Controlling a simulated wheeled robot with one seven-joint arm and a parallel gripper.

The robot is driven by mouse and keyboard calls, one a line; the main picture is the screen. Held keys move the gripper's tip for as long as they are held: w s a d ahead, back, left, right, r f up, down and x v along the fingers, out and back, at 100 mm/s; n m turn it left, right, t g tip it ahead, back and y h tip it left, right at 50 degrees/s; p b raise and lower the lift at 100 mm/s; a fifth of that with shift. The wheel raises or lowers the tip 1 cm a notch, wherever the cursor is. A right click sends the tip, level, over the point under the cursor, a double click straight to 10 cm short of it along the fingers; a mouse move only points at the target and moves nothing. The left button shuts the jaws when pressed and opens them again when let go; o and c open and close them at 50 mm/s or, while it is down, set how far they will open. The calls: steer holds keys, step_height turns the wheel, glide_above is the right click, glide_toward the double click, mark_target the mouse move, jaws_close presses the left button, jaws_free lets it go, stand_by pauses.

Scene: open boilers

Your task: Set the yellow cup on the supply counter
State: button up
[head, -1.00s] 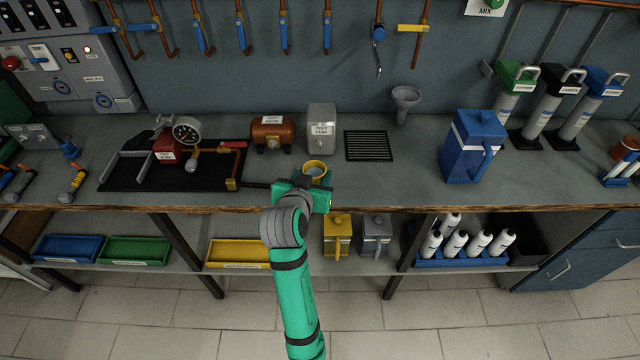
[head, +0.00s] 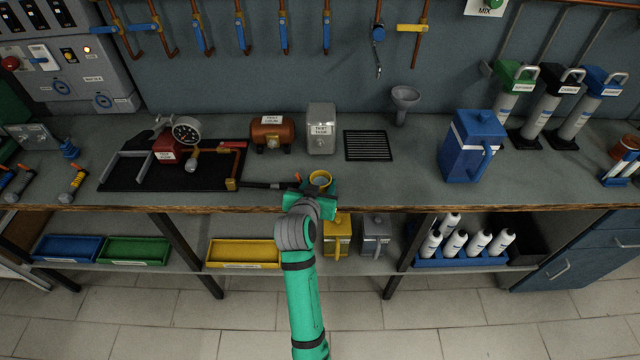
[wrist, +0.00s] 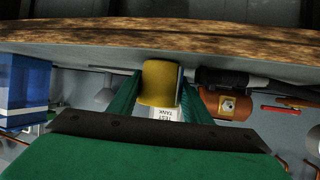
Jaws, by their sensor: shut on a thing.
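The yellow cup (head: 319,178) is at the front part of the grey counter (head: 420,190), near its wooden edge and in front of the test tank. My gripper (head: 312,192) is shut on it from the front side. In the wrist view the picture is upside down, and the cup (wrist: 158,83) sits between the two green fingers (wrist: 160,95).
A dark rod (head: 262,185) lies left of the cup, close to my gripper. A grey test tank (head: 321,130), copper tank (head: 272,133) and black grate (head: 369,146) stand behind. A blue jug (head: 470,148) is to the right. Counter between grate and jug is clear.

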steer(key=shift+f, duration=0.15)
steer(key=o, duration=0.9)
steer(key=shift+a, duration=0.1)
steer(key=shift+c, duration=0.2)
steer(key=shift+r, duration=0.2)
steer(key=v, duration=1.1)
steer(key=s+f+n+t+y, duration=0.1)
steer(key=s+f, duration=0.6)
steer(key=s, duration=0.2)
steer(key=s+f+n+y, duration=0.1)
steer(key=s+f+y, duration=0.1)
steer(key=s+f, duration=0.6)
steer(key=s+d+r+t, duration=0.1)
steer(key=s+r, duration=0.1)
steer(key=s, duration=0.8)
steer(key=s+d+r+t, duration=0.1)
steer(key=s+r, duration=0.2)
steer(key=s, duration=0.8)
steer(key=shift+s+n, duration=0.25)
steer(key=shift+n, duration=0.05)
